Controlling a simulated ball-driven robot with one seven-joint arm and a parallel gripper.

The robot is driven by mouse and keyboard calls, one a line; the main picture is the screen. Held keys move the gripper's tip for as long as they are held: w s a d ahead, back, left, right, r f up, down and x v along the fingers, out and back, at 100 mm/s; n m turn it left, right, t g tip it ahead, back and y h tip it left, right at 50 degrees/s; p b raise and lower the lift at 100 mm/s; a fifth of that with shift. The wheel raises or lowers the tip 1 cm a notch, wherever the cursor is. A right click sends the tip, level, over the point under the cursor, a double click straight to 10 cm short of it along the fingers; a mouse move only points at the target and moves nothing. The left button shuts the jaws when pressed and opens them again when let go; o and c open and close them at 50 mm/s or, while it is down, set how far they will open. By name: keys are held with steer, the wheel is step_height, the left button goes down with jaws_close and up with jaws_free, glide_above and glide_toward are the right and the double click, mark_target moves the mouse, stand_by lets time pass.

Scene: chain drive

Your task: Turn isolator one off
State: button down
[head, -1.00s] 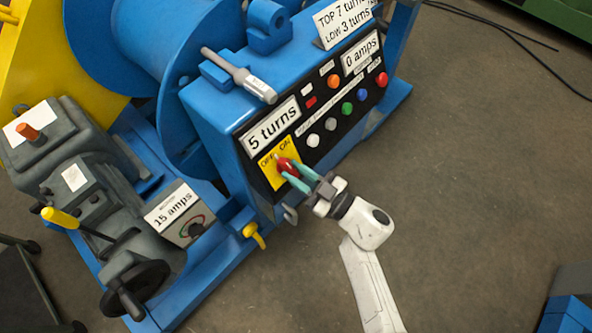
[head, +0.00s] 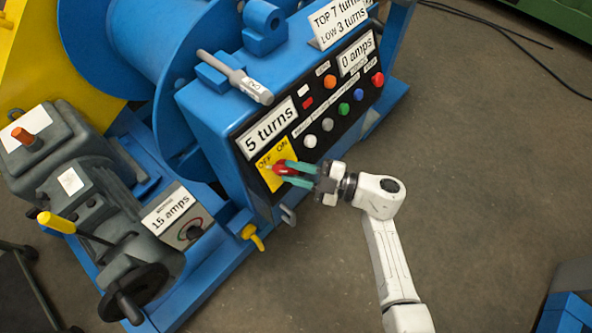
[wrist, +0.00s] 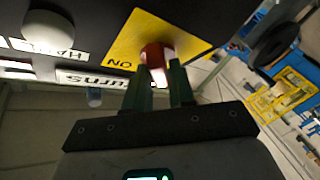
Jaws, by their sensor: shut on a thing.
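The isolator is a red knob (head: 279,168) on a yellow plate (head: 267,180) marked OFF and ON, at the lower left end of the black control panel (head: 309,168). My gripper (head: 291,173) is shut on the red knob, its teal fingers coming from the right. In the wrist view, the red knob (wrist: 155,54) with a pale stripe sits between the fingertips (wrist: 160,76), in front of the yellow plate (wrist: 128,38). The ON mark shows to its left there. The fingers partly hide the knob, so its exact pointing is hard to tell.
A row of round buttons, from white (head: 310,141) to red (head: 377,79), runs up the panel beside the knob. A grey hook (head: 288,215) and a yellow lever (head: 253,236) stick out below. The floor (head: 480,180) on the right is open.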

steer(key=shift+r, duration=0.1)
steer(key=c, duration=1)
jaws_free()
steer(key=shift+c, duration=0.2)
steer(key=v, duration=1)
steer(key=shift+d, duration=0.4)
